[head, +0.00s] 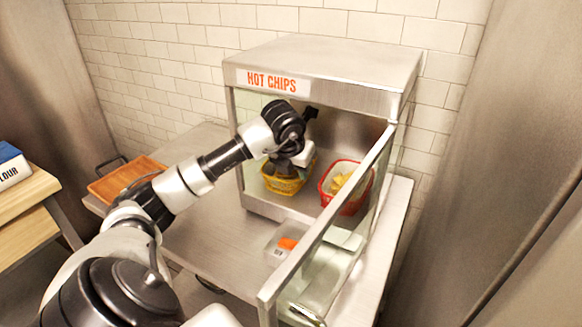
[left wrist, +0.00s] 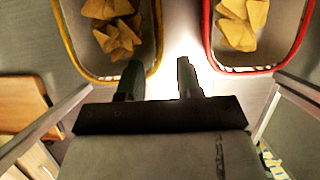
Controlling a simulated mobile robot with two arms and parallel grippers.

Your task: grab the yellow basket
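The yellow basket (head: 270,184) stands inside the hot chips cabinet, on the left of its floor, and holds chips. My left gripper (head: 286,168) reaches in through the open front and hides part of it. In the left wrist view the basket's yellow rim (left wrist: 70,50) is at upper left. There my left gripper (left wrist: 159,72) is open, its two fingers apart with nothing gripped. The basket's near right corner shows between the fingers; whether the fingers reach down past the rim, I cannot tell. My right gripper is not in view.
A red basket (head: 326,190) of chips stands close on the right; its rim (left wrist: 258,69) is right of the fingers. The glass door (head: 330,222) stands open. A clear container (head: 274,250) is in front of the cabinet (head: 325,57). A wooden tray (head: 110,184) lies left.

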